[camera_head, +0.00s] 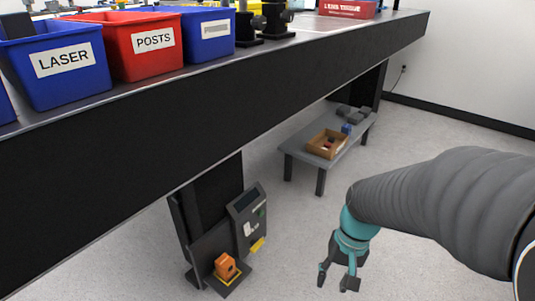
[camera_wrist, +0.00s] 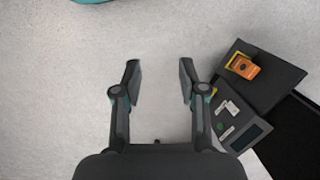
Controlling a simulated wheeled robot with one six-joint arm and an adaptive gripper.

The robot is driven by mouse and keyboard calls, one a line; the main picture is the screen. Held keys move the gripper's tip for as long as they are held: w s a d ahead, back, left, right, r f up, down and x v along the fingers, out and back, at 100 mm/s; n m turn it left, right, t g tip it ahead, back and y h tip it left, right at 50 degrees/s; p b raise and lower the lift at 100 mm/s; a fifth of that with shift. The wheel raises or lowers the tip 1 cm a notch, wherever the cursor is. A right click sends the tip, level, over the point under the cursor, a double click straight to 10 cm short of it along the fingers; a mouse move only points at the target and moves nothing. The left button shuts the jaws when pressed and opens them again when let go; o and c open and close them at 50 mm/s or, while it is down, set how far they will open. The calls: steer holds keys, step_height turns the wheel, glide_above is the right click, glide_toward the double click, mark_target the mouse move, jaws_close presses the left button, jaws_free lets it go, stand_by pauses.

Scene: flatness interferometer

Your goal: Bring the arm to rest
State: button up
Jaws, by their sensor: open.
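My gripper (camera_head: 338,277) hangs at the end of my arm in the lower right of the head view, pointing down over the pale floor. In the wrist view my gripper (camera_wrist: 159,77) shows two fingers spread wide with bare floor between them. It is open and empty, and it touches nothing that I can see. My arm, in a grey sleeve, reaches in from the right edge of the head view.
A long dark table (camera_head: 130,140) carries blue bins (camera_head: 70,85) and a red bin (camera_head: 145,60). Below it, an orange device (camera_head: 225,266) sits on a dark stand, left of my gripper. A low grey bench (camera_head: 300,151) holds a box (camera_head: 327,143). Floor around my gripper is clear.

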steer(key=s+r+n+t+p, duration=0.1)
steer(key=s+r+t+p, duration=0.1)
steer(key=r, duration=0.7)
steer(key=s+d+r+n+t+h+p, duration=0.1)
steer(key=s+r+t+p, duration=0.1)
steer(key=r, duration=0.7)
steer(key=s+t, duration=0.1)
steer(key=t, duration=0.1)
steer(key=shift+r+t+h, duration=0.3)
steer(key=shift+r, duration=0.1)
stand_by(0.4)
